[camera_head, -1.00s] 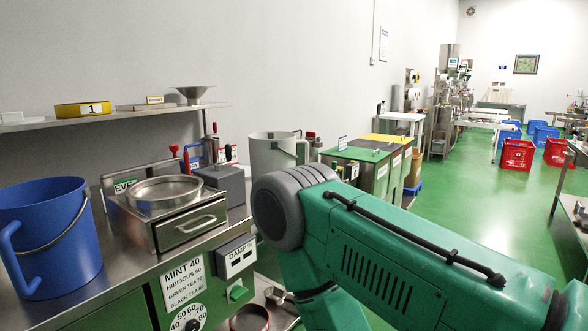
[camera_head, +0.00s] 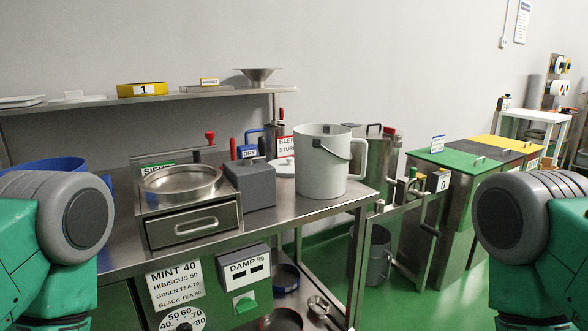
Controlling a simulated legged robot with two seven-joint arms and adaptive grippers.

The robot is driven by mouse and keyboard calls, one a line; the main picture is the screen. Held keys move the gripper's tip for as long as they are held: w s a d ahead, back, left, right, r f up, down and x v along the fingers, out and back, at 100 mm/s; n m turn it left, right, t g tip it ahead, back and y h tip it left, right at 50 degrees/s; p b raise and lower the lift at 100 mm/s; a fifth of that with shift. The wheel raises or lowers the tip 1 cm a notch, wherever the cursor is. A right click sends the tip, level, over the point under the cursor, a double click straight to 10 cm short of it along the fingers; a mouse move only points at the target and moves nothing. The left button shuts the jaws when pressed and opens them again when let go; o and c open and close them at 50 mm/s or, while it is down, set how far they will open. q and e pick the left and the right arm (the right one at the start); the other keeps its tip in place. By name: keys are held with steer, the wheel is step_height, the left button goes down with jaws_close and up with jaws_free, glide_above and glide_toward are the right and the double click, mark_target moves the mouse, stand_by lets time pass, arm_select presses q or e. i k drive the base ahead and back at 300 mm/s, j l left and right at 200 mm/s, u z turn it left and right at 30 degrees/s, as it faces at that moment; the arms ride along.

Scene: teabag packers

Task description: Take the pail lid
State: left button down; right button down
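A grey pail (camera_head: 322,165) with a wire handle and side grip stands upright on the right end of the steel bench. A blue pail (camera_head: 47,166) at the left is mostly hidden behind my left arm. A flat pale piece with a small raised block (camera_head: 75,97) lies on the wall shelf; it looks like a lid, but I cannot tell for certain. Another flat pale piece (camera_head: 20,101) lies to its left. A pale disc (camera_head: 284,168) shows partly behind the grey box. My arms show at both lower edges, but neither gripper is in view.
The bench holds a round sieve (camera_head: 181,186) over a steel drawer and a grey box (camera_head: 250,185). A yellow ring (camera_head: 142,89) and a funnel (camera_head: 257,76) are on the shelf (camera_head: 205,95). Green and yellow lidded bins (camera_head: 452,159) stand at right. Green floor shows between bench and bins.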

mark_target(285, 167)
steer(key=i+l, duration=0.2)
steer(key=l, duration=0.15)
steer(key=i+l+u, duration=0.1)
steer(key=l, duration=0.25)
steer(key=i+l, duration=0.3)
steer(key=i+l+u, duration=0.1)
steer(key=l, duration=0.3)
steer(key=i+l, duration=0.25)
steer(key=l+u, duration=0.05)
steer(key=l, duration=0.05)
